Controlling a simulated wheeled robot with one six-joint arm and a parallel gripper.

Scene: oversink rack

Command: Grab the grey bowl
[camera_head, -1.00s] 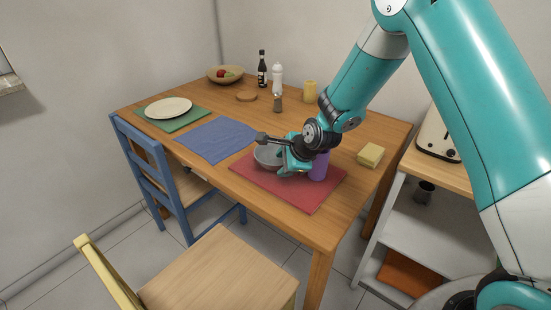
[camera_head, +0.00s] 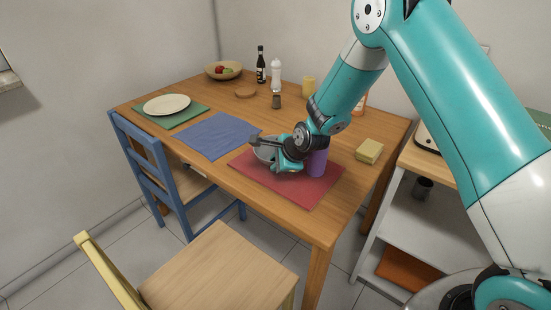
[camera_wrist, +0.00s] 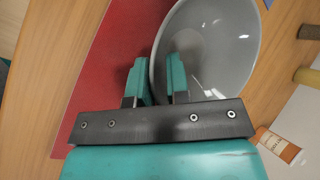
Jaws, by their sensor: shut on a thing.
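The grey bowl (camera_head: 264,152) is at the red placemat (camera_head: 300,191), partly hidden by my gripper in the head view. In the wrist view the bowl (camera_wrist: 215,42) shows its glossy inside. My gripper (camera_wrist: 160,75) has one finger inside the bowl and one outside, with the rim between them. It is shut on the bowl's rim. In the head view my gripper (camera_head: 283,165) is over the red placemat. I cannot tell whether the bowl touches the mat.
A purple cup (camera_head: 317,163) stands close to the right of my gripper. A yellow sponge-like block (camera_head: 369,151) lies further right. A blue placemat (camera_head: 217,137) is bare. A white plate (camera_head: 167,105), a fruit bowl (camera_head: 223,71) and bottles (camera_head: 261,66) stand farther back.

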